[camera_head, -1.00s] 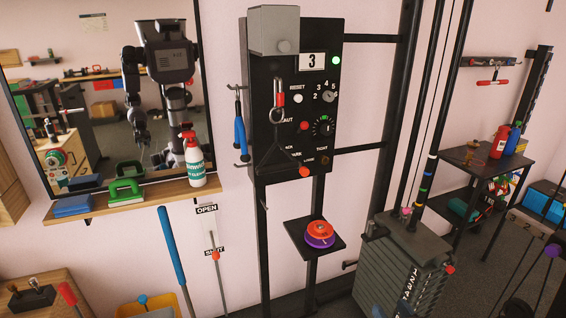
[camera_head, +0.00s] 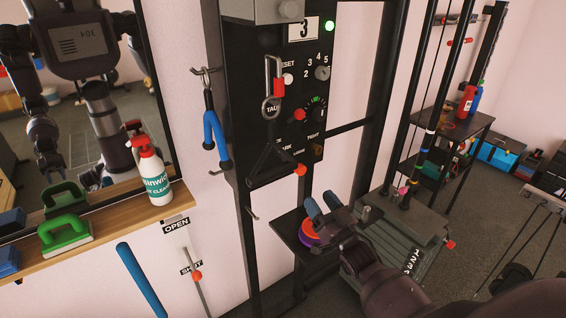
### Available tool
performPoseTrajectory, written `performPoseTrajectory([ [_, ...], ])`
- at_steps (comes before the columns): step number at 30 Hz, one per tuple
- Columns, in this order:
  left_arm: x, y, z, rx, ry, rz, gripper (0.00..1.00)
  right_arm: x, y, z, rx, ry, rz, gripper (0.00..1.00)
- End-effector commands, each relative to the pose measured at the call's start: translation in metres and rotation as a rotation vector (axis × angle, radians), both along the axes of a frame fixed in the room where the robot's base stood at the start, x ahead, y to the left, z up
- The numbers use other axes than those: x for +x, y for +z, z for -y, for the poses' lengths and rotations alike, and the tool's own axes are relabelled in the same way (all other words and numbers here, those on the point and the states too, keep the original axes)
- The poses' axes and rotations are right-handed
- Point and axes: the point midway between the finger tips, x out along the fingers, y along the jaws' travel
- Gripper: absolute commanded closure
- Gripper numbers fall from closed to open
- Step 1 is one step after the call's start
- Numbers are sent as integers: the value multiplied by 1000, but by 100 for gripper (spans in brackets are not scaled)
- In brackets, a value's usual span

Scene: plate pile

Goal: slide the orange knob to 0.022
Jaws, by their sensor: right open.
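An orange-red knob (camera_head: 196,276) sits on a thin upright rod on the wall, close to the SHUT label (camera_head: 190,268) and below the OPEN label (camera_head: 176,227). Another orange-red knob (camera_head: 300,170) shows at the lower right of the black panel (camera_head: 245,110). I cannot tell from the picture which one the task names. My right gripper (camera_head: 322,205) is open, with its two blue-grey fingertips in front of the small shelf, right of and below the panel. It is apart from both knobs.
Orange and purple plates (camera_head: 309,233) lie on the small dark shelf (camera_head: 287,225), close to my right gripper. A weight stack (camera_head: 425,225) stands to the right. A wooden ledge with a spray bottle (camera_head: 153,175) and a blue pole (camera_head: 140,278) are at left.

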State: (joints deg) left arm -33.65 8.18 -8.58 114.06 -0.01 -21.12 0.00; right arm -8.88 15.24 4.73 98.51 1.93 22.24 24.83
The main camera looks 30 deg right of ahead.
Motion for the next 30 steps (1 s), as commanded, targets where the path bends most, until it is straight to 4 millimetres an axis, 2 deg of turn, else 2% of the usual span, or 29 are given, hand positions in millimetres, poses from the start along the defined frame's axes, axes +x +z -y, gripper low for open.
performPoseTrajectory([
  [5, -8, -2, -1, 0, 5, -15, 57, 12, 6, 0, 1, 1, 3, 43],
  [9, -13, -1, -2, 0, 8, -23, 57, 32, 15, 0, 0, 2, 4, 43],
  [15, -10, 4, -2, 0, 6, -18, 57, 64, 27, -1, 1, 1, 2, 43],
  [21, -6, 8, -1, 0, 4, -10, 57, 88, 36, -1, 0, 1, 1, 43],
  [30, -4, 11, -1, 0, 3, -5, 57, 100, 40, -1, 0, 1, -1, 43],
])
